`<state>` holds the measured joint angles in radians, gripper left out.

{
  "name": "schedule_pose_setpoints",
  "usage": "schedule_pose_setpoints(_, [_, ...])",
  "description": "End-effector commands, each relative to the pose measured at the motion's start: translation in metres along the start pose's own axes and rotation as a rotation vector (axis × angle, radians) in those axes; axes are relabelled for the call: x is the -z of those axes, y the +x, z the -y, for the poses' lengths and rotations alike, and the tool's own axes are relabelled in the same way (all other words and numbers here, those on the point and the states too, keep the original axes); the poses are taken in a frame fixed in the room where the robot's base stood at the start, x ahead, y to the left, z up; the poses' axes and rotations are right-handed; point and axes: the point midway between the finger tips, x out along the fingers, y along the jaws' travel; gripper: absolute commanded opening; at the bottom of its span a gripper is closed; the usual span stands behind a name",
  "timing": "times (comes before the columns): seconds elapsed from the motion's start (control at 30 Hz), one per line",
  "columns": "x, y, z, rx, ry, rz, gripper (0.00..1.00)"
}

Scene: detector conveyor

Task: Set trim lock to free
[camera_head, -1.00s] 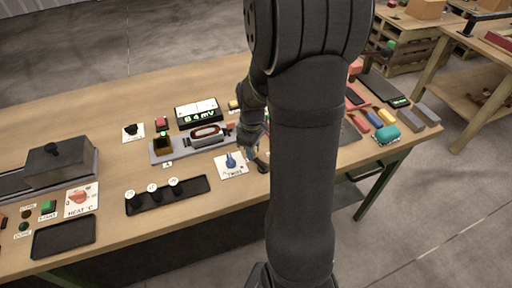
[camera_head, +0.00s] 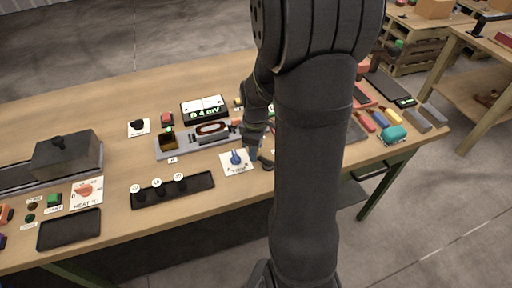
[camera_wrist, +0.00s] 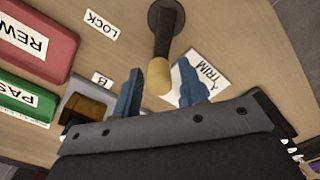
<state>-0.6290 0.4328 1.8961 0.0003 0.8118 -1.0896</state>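The trim lock is a small lever with a dark stem on a round black base and a tan-yellow tip (camera_wrist: 159,76). It stands beside a LOCK label (camera_wrist: 101,24) in the wrist view. My gripper (camera_wrist: 160,88) is open, with a blue finger on each side of the lever's tip; contact cannot be told. The white TRIM plate (camera_wrist: 214,77) lies behind the right finger.
A grey fixture (camera_head: 222,143) and a lit display (camera_head: 205,110) stand behind the TRIM plate. A black tray (camera_head: 200,189) with several round pegs lies to the left. In the wrist view, red REW (camera_wrist: 45,42) and green (camera_wrist: 25,98) buttons are close at left.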

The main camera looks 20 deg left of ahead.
Motion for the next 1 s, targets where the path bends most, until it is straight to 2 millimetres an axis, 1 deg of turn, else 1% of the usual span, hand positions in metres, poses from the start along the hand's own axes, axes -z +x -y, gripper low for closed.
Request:
schedule_pose_setpoints(0.3, [0.000,-0.001,0.000,0.000,0.001,0.000,0.44])
schedule_pose_setpoints(0.37, [0.000,-0.003,0.000,-0.001,0.001,0.000,0.44])
schedule_pose_setpoints(0.47, [0.000,-0.013,-0.001,-0.003,0.001,-0.001,0.44])
schedule_pose_setpoints(0.57, [0.000,-0.031,-0.001,-0.004,0.001,-0.002,0.44])
schedule_pose_setpoints(0.9, [0.000,-0.114,-0.001,-0.005,0.001,-0.003,0.44])
schedule_pose_setpoints(1.0, [0.000,-0.136,-0.001,-0.005,0.001,-0.002,0.44])
